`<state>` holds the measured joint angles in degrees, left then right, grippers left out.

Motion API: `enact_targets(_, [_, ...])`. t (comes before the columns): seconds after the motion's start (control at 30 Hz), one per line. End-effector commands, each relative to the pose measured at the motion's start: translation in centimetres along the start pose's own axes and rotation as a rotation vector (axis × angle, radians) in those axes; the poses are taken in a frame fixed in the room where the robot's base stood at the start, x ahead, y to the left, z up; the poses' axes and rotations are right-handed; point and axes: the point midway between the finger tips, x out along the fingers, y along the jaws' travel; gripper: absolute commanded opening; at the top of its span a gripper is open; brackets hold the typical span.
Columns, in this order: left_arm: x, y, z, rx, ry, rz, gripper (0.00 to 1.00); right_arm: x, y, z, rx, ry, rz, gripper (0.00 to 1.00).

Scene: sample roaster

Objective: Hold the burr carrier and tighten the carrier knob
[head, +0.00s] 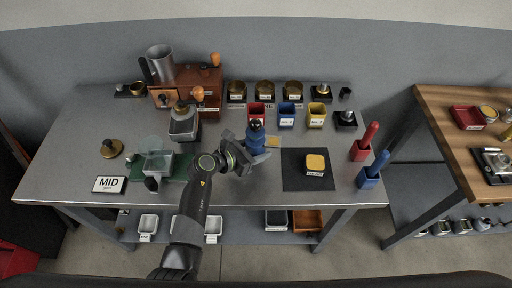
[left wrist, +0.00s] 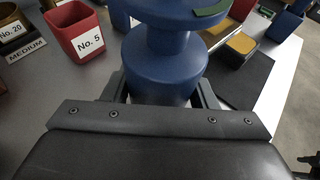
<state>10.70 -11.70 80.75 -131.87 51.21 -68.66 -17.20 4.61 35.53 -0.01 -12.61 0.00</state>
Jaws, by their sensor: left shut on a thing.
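A blue spool-shaped body, which looks like the burr carrier (head: 256,143), stands upright near the middle of the metal table. A dark knob-like top (head: 256,125) sits on it, with a small pale patch. In the left wrist view the blue carrier (left wrist: 163,60) has a narrow waist and wide flanges, with a green patch at its upper edge. My left gripper (head: 254,152) is shut on its lower part, one jaw on each side. Whether its base touches the table is hidden by the gripper. My right gripper is not in view.
Red, blue and yellow cups (head: 289,115) stand behind the carrier. A dark mat (head: 293,180) with a yellow-topped block (head: 316,163) lies to its right, then red and blue upright handles (head: 369,139). A grinder (head: 184,122) and green mat (head: 177,170) are left.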

Motion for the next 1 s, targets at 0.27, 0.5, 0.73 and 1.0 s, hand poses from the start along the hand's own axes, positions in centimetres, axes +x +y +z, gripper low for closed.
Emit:
enact_targets(0.27, [0.7, 0.1, -1.5, 0.001, -0.003, 0.001, 0.17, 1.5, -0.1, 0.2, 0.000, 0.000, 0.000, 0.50])
enact_targets(0.5, [1.2, 0.0, -2.8, 0.000, -0.003, 0.002, 0.17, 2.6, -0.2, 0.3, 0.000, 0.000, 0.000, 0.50])
enact_targets(0.73, [1.4, 0.1, -3.2, 0.001, -0.004, 0.002, 0.17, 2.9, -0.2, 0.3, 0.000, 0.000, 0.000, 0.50])
enact_targets(1.0, [1.4, 0.0, -3.1, 0.001, -0.004, 0.001, 0.17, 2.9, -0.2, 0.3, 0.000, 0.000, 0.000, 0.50])
